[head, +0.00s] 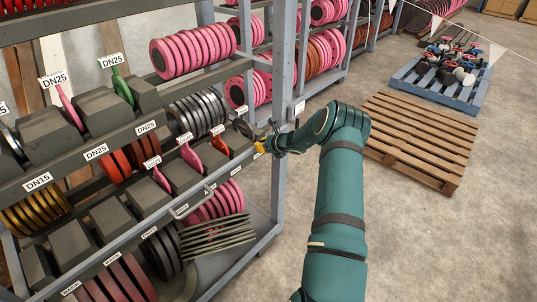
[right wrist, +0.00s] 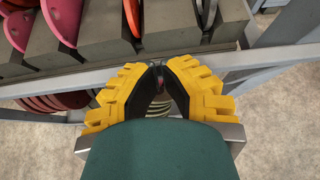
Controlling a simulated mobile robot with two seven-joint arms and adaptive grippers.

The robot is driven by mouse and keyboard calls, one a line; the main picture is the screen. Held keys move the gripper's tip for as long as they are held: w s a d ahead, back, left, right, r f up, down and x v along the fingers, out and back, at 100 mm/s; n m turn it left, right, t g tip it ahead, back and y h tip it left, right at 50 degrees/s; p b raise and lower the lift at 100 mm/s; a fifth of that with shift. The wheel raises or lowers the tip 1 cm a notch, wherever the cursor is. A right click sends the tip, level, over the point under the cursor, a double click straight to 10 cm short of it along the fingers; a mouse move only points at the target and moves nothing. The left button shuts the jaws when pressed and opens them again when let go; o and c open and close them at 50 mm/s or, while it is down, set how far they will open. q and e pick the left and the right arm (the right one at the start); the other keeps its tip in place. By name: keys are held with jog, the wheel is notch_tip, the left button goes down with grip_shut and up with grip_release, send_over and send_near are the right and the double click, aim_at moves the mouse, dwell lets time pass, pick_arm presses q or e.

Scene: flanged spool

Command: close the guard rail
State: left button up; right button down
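The rack's shelf front carries a light grey rail (head: 150,222) with a U-shaped handle (head: 190,204) on it. I take this to be the guard rail; whether it is open or closed I cannot tell. My right gripper (head: 262,147) is by the rack's right end, near the front upright, above and to the right of the handle. In the right wrist view its yellow fingers (right wrist: 160,72) converge, with the dark tips together and no object clearly held. My left gripper is out of view.
The rack's grey upright (head: 280,185) stands beside my right gripper. Pink discs (head: 192,50), dark rings (head: 196,113) and grey blocks fill the shelves. A wooden pallet (head: 420,138) and a loaded blue pallet (head: 440,82) lie on the right. The floor between is clear.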

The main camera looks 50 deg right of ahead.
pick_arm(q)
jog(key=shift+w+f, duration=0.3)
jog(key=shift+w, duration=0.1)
pick_arm(e)
jog(key=shift+w+r, duration=0.15)
jog(key=shift+w, duration=0.65)
jog(key=shift+w+r, duration=0.1)
jog(key=shift+w, duration=0.65)
jog(key=shift+s+d, duration=0.1)
